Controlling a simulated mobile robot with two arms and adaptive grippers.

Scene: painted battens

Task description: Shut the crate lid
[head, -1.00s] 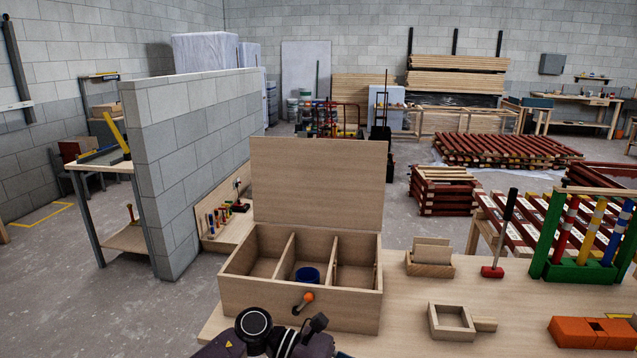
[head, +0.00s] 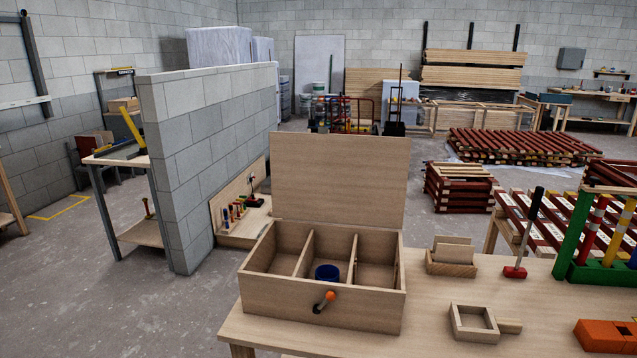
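The wooden crate (head: 360,308) stands on the near left part of the light wooden table. Its lid (head: 340,178) is open and stands upright along the back edge. Inside are three compartments. A blue round object (head: 327,273) lies in the middle one; the other two look empty from here. A small dark handle with an orange knob (head: 329,296) is on the crate's front face. Neither of my grippers shows in the head view.
On the table (head: 272,333), right of the crate, are a wooden card holder (head: 451,268), a small open wooden box (head: 472,322), a red-based mallet (head: 515,271), orange blocks (head: 603,338) and a green rack (head: 600,273). A block wall (head: 215,150) rises behind left.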

